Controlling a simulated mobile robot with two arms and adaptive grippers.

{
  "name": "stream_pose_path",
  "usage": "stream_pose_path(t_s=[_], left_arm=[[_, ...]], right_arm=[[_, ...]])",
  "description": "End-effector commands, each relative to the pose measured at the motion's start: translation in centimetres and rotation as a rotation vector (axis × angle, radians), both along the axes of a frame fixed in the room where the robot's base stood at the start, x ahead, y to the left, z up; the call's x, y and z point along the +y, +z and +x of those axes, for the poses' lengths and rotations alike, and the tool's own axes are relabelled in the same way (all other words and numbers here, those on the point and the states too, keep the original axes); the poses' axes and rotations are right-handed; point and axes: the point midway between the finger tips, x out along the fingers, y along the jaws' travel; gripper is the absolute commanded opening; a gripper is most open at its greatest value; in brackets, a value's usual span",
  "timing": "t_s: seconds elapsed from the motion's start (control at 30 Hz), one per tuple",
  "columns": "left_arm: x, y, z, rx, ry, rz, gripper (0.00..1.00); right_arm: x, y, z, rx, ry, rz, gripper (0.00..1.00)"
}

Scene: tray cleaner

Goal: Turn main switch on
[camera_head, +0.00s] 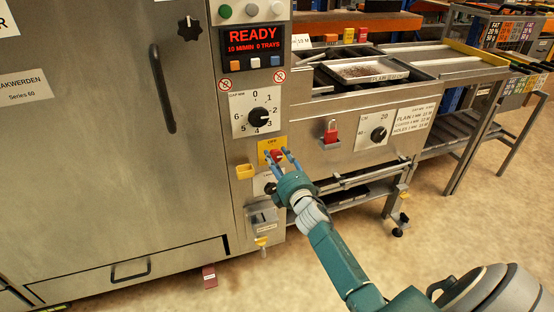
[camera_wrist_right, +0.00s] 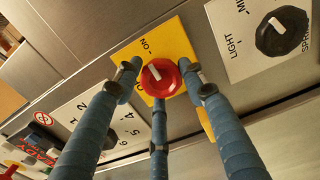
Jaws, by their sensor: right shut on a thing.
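The main switch is a red knob (camera_head: 276,155) on a yellow plate (camera_head: 263,145) on the machine's front panel, below the large numbered dial. In the wrist view, the red knob (camera_wrist_right: 162,82) carries a short white mark towards its upper left. The "ON" label on the yellow plate (camera_wrist_right: 178,42) is readable; another label is partly hidden by a finger. My right gripper (camera_head: 276,152) has its blue fingers around the knob; it also shows in the wrist view (camera_wrist_right: 160,88), shut on the knob. My left gripper is not in view.
The display (camera_head: 254,41) reads "READY". A numbered black dial (camera_head: 259,117) sits above the switch, and a black light knob (camera_wrist_right: 283,32) is beside it. A tray (camera_head: 366,72) lies on the conveyor at right.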

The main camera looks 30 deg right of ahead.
Motion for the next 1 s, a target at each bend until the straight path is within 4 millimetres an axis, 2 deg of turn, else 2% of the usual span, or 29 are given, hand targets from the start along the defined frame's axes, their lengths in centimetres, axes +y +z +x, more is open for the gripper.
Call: stream_pose_path(t_s=[0.03, 0.1, 0.13, 0.2, 0.23, 0.5, 0.63, 1.0], left_arm=[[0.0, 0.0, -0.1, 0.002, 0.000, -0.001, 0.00], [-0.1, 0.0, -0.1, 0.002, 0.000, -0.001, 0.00], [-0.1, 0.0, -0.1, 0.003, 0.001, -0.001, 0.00], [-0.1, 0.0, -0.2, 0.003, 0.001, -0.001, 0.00], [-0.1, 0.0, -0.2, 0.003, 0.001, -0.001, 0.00], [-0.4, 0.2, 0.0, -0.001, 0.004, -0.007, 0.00], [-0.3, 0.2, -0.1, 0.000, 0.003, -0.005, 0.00], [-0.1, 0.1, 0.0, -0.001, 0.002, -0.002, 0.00]], right_arm=[[-0.8, 0.2, -0.1, 0.000, -0.014, 0.000, 0.15], [-0.8, 0.1, -0.1, 0.000, -0.014, 0.000, 0.15], [-0.8, 0.1, -0.1, 0.001, -0.014, -0.001, 0.43], [-0.8, 0.1, -0.1, 0.001, -0.014, -0.001, 0.56], [-0.7, 0.1, -0.1, 0.001, -0.013, -0.001, 0.58], [-0.4, 0.0, -0.2, 0.001, -0.007, -0.001, 0.58], [-0.1, -0.1, -1.2, 0.003, -0.006, -0.001, 0.58], [1.5, -0.2, -8.5, 0.003, -0.009, 0.001, 0.58]])
